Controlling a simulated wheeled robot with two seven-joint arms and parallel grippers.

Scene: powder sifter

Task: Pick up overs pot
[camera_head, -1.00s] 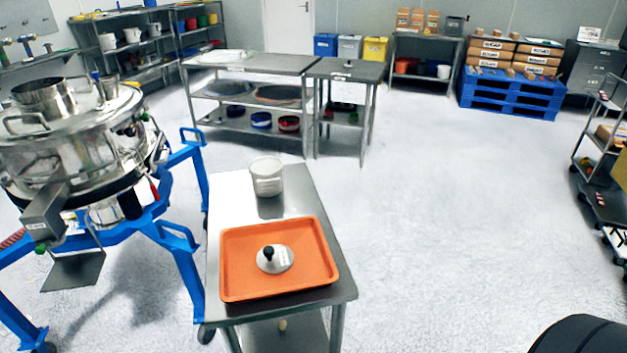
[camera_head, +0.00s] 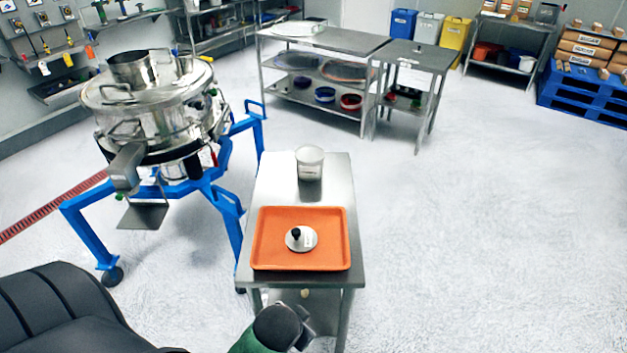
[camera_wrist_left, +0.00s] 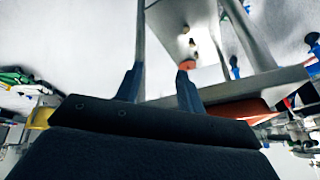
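Nearer me on the table, an orange tray (camera_head: 268,255) holds a round metal disc with a black knob (camera_head: 301,239). My left arm shows at the bottom of the head view, by the table's near end; its fingers are unclear there. In the left wrist view my left gripper (camera_wrist_left: 158,70) has its two fingers apart with nothing visibly held. The pot is well away from it. My right gripper is not in view.
A steel sifter (camera_head: 150,105) on a blue frame (camera_head: 225,195) stands left of the table. A steel bench (camera_head: 330,40) and smaller table (camera_head: 415,55) stand behind. The floor to the right is clear. Table legs and frame are close in the wrist view.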

